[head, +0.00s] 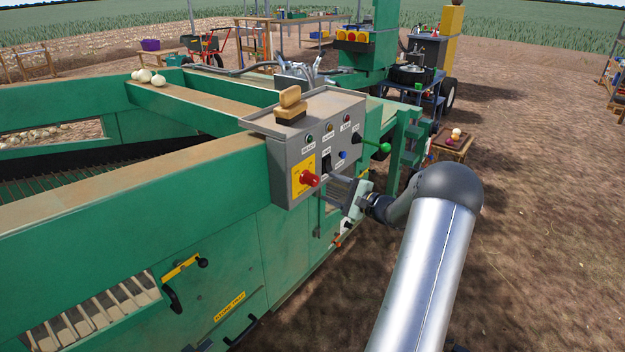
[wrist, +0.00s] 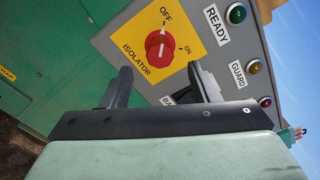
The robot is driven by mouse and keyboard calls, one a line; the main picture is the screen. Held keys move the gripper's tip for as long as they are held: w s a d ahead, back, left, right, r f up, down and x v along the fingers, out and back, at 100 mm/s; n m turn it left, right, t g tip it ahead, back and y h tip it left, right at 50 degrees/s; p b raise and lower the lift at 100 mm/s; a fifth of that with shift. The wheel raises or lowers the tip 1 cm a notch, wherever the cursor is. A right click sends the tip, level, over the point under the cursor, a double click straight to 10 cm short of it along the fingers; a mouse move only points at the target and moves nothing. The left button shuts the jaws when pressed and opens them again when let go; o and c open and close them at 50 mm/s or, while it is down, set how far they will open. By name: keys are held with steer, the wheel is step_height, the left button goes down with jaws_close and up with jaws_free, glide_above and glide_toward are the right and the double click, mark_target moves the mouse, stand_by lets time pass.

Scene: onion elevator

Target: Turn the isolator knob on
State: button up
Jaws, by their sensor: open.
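The red isolator knob (head: 310,180) sits on a yellow plate (head: 297,182) at the lower left of the grey control box (head: 306,136). In the wrist view the knob (wrist: 159,45) shows close up, with its white pointer mark toward the OFF label; the ON label is to the right of it. My gripper (head: 345,190) is just right of the knob in the head view. In the wrist view my gripper (wrist: 160,80) is open, its two fingers apart with nothing between them, their tips pointing toward the panel below the knob. It appears apart from the knob.
The panel also has a green-knobbed lever (head: 384,147), several small lamps, and the READY lamp (wrist: 237,14) and GUARD lamp (wrist: 253,66). A wooden brush (head: 290,104) lies on top of the box. The green machine body (head: 120,220) extends left; open soil lies to the right.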

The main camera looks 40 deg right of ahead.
mark_target(316, 181)
steer(key=x, duration=0.8)
steer(key=shift+p, duration=0.35)
steer(key=c, duration=1)
